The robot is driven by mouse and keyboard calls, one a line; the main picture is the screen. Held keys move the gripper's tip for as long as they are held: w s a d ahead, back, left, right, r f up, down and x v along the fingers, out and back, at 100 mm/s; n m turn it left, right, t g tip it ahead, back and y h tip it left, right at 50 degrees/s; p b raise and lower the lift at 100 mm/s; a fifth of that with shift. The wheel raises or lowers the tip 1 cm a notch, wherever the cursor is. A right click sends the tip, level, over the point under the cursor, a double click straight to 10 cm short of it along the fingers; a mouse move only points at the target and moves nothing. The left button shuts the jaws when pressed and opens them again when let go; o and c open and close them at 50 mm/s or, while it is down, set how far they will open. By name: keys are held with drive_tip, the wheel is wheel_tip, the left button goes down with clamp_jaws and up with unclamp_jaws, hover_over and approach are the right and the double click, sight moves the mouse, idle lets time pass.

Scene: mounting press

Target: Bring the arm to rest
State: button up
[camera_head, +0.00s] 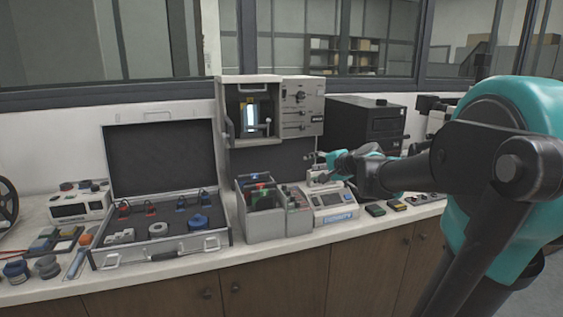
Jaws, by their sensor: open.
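My arm reaches in from the right, its black and teal links stretched to the left over the bench. My gripper (318,168) is at the end of the teal wrist, above the grey-white device with a display (333,208). It is small in the view; its jaws are open and I see nothing held between them. The mounting press (300,105) stands behind and to the left of my gripper, with its lit chamber open. My arm hides part of the bench's right side.
A grey bin (262,224) with coloured items stands left of the device. An open case (160,250) with several parts lies further left. A black box (365,125) and a microscope-like instrument (434,104) stand behind my arm. Small items lie along the bench's front right.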

drive_tip(key=s+d+f+n+g+h, duration=0.3)
drive_tip(key=s+d+f+n, duration=0.1)
drive_tip(key=s+f, duration=1)
drive_tip(key=s+d+f+n+g+h, duration=0.4)
drive_tip(key=s+f+n, duration=0.2)
drive_tip(key=s+f, duration=0.7)
drive_tip(key=shift+s+d+f+n, duration=0.2)
drive_tip(key=shift+s+f+n, duration=0.2)
drive_tip(key=shift+f, duration=0.05)
